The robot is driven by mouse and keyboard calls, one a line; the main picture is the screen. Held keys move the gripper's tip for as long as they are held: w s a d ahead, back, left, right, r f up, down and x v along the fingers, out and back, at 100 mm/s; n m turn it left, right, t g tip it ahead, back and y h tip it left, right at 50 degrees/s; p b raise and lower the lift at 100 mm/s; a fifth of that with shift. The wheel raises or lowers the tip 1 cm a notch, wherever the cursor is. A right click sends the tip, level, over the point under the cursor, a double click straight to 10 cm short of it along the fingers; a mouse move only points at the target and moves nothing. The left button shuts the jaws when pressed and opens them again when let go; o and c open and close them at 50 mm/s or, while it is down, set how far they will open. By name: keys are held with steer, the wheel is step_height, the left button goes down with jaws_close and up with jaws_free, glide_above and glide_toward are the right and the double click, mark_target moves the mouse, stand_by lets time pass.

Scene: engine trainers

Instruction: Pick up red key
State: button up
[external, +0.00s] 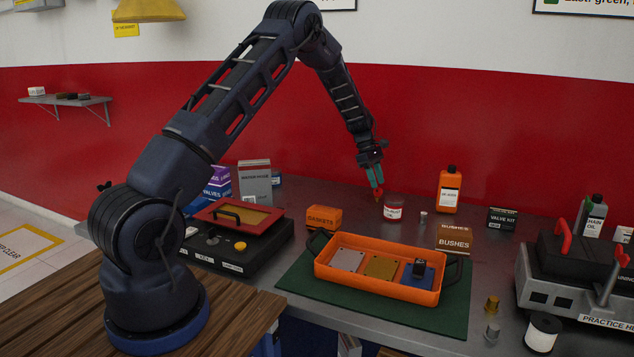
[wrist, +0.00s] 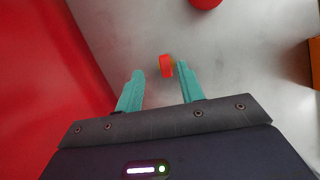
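The red key (wrist: 166,66) is small, with a hint of orange or yellow at its edge. In the wrist view it shows between my fingertips, closer to the right finger, with a clear gap to the left finger. In the external view a small red-orange piece (external: 378,194) shows just below the fingertips. My gripper (external: 375,178) points down near the back of the grey bench, left of a red-and-white jar. Its teal fingers (wrist: 159,72) are apart. I cannot tell whether the right finger touches the key.
The jar (external: 394,207) stands close to the right of my gripper. An orange tray (external: 380,285) with plates lies in front on a green mat. An orange gaskets box (external: 324,218) stands front left. An orange bottle (external: 449,190) and a bushes box (external: 453,239) are right. The red wall is behind.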

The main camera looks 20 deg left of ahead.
mark_target(379, 196)
steer(key=shift+s+x, duration=0.15)
steer(key=shift+x, duration=1.25)
steer(key=shift+s+x, duration=0.15)
steer(key=shift+x, duration=1.2)
steer(key=shift+a, duration=0.1)
steer(key=c, duration=0.8)
